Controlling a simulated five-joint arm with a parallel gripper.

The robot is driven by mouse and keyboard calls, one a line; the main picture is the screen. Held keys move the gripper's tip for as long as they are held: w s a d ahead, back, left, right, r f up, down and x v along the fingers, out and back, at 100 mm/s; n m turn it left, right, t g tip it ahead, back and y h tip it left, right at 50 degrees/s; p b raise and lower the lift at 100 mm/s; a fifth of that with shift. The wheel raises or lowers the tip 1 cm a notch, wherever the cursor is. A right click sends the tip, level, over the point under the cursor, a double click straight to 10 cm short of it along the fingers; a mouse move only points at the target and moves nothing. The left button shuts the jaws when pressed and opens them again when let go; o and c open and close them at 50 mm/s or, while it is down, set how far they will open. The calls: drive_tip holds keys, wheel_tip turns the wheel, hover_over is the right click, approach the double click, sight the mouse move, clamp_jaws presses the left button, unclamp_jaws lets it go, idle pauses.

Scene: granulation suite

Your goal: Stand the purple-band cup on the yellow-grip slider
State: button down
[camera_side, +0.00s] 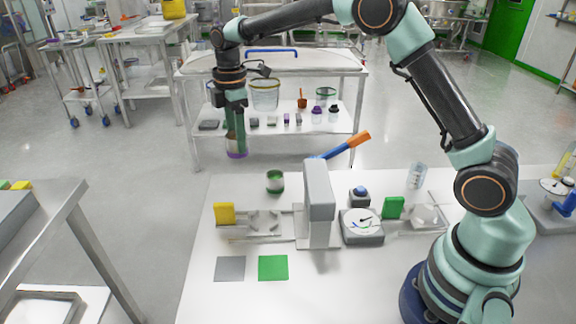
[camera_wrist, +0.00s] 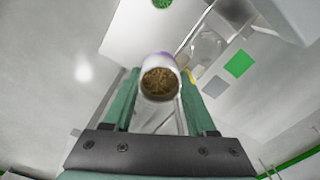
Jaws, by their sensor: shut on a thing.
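My gripper (camera_side: 236,140) is shut on the purple-band cup (camera_side: 236,149) and holds it in the air, beyond the back left of the white table. The purple band is at the cup's lower end. In the wrist view the cup (camera_wrist: 160,84) sits between the green fingers (camera_wrist: 160,100), its open mouth toward the camera and brown grains inside. The yellow-grip slider (camera_side: 240,230) lies on the table's left side, its yellow grip (camera_side: 224,213) upright at the left end.
A green-band cup (camera_side: 275,181) stands behind the slider. A grey column (camera_side: 318,195) rises right of the slider, beside a dial unit (camera_side: 362,226). A green-grip slider (camera_side: 393,208) is farther right. Flat grey (camera_side: 230,268) and green (camera_side: 273,268) squares lie in front.

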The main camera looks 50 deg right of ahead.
drive_tip(key=s+a+f, duration=0.3)
drive_tip(key=s+f, duration=0.3)
drive_tip(key=s, duration=0.4)
hover_over(264, 222)
drive_tip(key=shift+f, duration=2.65)
drive_tip(key=shift+f, duration=0.9)
idle(0.4)
unclamp_jaws()
wheel_tip(264, 222, up, 8)
idle(1.3)
